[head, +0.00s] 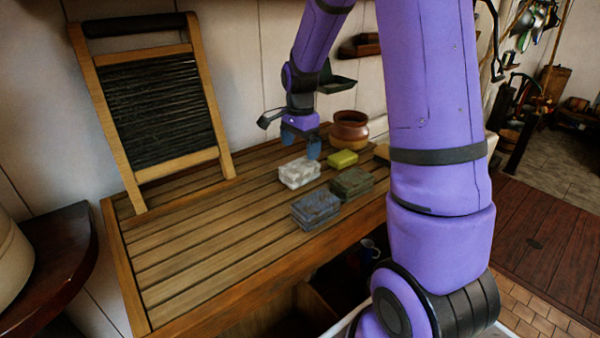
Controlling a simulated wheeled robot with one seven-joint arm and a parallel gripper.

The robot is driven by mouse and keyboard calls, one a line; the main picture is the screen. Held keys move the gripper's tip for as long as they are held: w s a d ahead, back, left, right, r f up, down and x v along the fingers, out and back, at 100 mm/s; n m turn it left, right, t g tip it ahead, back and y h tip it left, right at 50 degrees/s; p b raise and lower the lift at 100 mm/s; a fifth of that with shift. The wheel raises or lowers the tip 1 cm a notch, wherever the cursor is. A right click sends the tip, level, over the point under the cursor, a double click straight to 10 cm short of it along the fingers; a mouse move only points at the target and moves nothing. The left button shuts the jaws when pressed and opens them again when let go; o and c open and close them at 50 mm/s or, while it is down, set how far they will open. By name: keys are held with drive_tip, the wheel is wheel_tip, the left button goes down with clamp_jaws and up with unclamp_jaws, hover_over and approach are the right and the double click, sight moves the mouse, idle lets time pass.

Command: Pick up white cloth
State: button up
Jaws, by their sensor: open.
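A white cloth (299,173), folded into a small block with greyish marks, lies on the slatted wooden table (190,262). My gripper (301,144) points down just behind and above the cloth in the head view. Its blue fingers are apart, with nothing seen between them. I cannot tell exactly how high the fingertips are above the table. The cloth is fully in view.
A blue-grey folded cloth (315,209), a grey-green one (351,184) and a yellow-green block (343,159) lie close by. A brown pot (349,130) stands behind. A washboard (158,112) leans on the wall. The table's left part is clear.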

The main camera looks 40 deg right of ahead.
sight(300, 165)
drive_tip(key=shift+f, duration=4.15)
drive_tip(key=c, duration=1.1)
drive_tip(key=shift+c, duration=0.2)
